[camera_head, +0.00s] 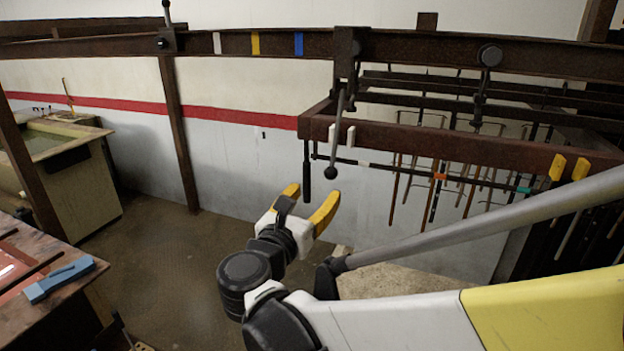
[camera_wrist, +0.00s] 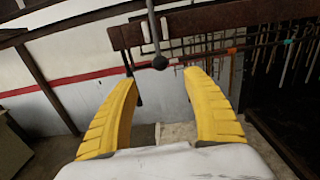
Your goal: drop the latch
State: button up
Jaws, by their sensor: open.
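A thin metal lever with a dark ball knob (camera_head: 331,172) hangs from a dark bracket (camera_head: 347,62) on the overhead rail, in front of the end of a rusty beam. I cannot tell for sure whether this lever is the latch. A dark handle (camera_head: 306,172) hangs just left of it. My gripper (camera_head: 312,195), with yellow fingers, is open and empty just below the knob. In the wrist view the knob (camera_wrist: 160,62) appears between and slightly above the fingertips (camera_wrist: 161,77), apart from both fingers.
The rusty rail (camera_head: 420,52) runs across the top, with white, yellow and blue marks. A small fitting with an upright lever (camera_head: 167,38) sits at its left. Rods (camera_head: 440,190) hang behind the beam at right. A bench with a blue block (camera_head: 60,279) stands at left.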

aim_at(329, 176)
jog(key=x, duration=1.1)
jog(key=shift+b, duration=0.4)
jog(key=shift+c, duration=0.2)
jog(key=c, duration=1.1)
jog(key=shift+o, duration=0.3)
